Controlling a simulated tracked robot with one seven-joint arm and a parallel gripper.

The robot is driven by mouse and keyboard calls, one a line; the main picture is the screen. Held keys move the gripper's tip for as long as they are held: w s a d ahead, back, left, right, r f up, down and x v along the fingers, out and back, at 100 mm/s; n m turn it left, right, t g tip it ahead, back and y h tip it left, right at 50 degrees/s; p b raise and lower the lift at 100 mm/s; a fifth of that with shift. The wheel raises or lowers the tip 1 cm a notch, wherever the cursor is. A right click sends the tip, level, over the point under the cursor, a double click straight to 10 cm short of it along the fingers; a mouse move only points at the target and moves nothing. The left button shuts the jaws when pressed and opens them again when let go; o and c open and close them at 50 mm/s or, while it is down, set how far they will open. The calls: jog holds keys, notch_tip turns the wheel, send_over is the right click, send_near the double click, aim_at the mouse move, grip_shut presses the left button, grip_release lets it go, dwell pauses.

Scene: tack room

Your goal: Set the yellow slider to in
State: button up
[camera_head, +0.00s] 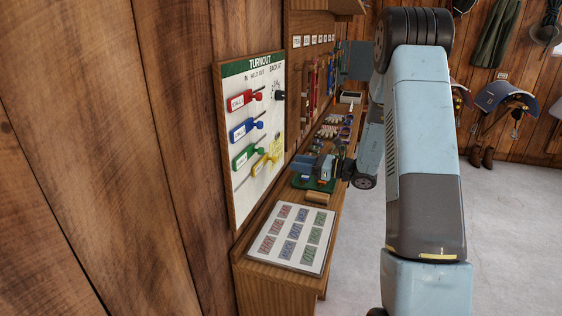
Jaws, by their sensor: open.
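The white TURNOUT board (282,112) hangs on the left wall, with IN lettered at its upper left and OUT to the right of it. The yellow slider (259,167) is the lowest on the board and sits farther right than the sliders above it, toward the OUT side. Its rod shows to its left. A pale yellow patch lies near its right end. My gripper (321,166) is open, to the right of the yellow slider and apart from it in the picture. Its fingertips are small and hard to make out.
Red (238,102), blue (239,132) and green (240,160) sliders sit above the yellow one, near the left. A dark dial (279,95) is at the upper right. Below are a bench (262,272) and a tag tray (292,264). Open floor lies right.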

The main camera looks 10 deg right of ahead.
jog(key=x, duration=0.7)
jog(key=shift+c, duration=0.5)
grip_shut()
